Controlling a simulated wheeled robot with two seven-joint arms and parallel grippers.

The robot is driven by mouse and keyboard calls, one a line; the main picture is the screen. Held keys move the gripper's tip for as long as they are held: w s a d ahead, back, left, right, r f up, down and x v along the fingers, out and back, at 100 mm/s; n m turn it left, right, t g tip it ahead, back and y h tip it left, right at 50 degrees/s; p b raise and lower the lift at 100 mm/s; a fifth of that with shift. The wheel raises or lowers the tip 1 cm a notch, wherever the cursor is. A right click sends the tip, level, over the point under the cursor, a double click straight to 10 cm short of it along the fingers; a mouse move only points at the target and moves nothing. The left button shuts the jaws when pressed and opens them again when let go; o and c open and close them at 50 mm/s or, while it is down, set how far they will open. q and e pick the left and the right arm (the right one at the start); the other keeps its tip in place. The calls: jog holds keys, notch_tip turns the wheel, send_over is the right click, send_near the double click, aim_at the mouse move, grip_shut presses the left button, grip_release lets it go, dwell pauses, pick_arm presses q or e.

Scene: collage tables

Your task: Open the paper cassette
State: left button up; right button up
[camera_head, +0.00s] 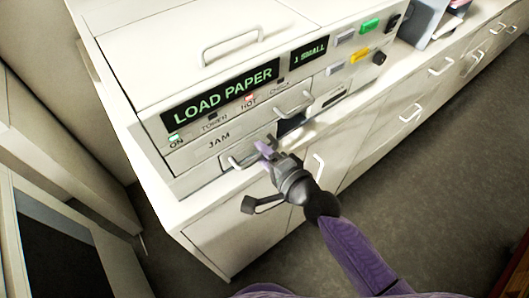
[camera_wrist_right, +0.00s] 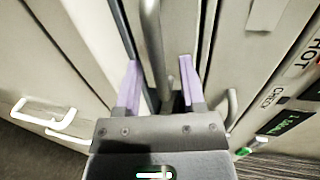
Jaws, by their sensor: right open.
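The cream machine (camera_head: 205,75) stands on a counter, its display reading "LOAD PAPER". Low on its front, near the "JAM" label, is a drawer front with a metal handle (camera_head: 236,163), which I take for the paper cassette. My right gripper (camera_head: 266,149) is at this handle's right end. In the right wrist view, the open purple fingers (camera_wrist_right: 160,84) stand on either side of the handle bar (camera_wrist_right: 151,45), with gaps visible beside it. The gripper hides part of the drawer front. I cannot tell whether the drawer is slightly out. My left gripper is not in view.
Another handle (camera_head: 294,103) is on the machine front just above right, and a larger one (camera_head: 232,45) is on top. A dark opening (camera_head: 290,124) lies right of my gripper. Cabinet handles (camera_head: 318,166) sit below the counter edge. The grey floor (camera_head: 400,200) is clear.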

jog(key=shift+w+a+f, duration=0.1)
jog(key=shift+w+a, duration=0.15)
jog(key=shift+w, duration=0.05)
jog(key=shift+c, duration=0.2)
grip_shut()
dwell(1.1)
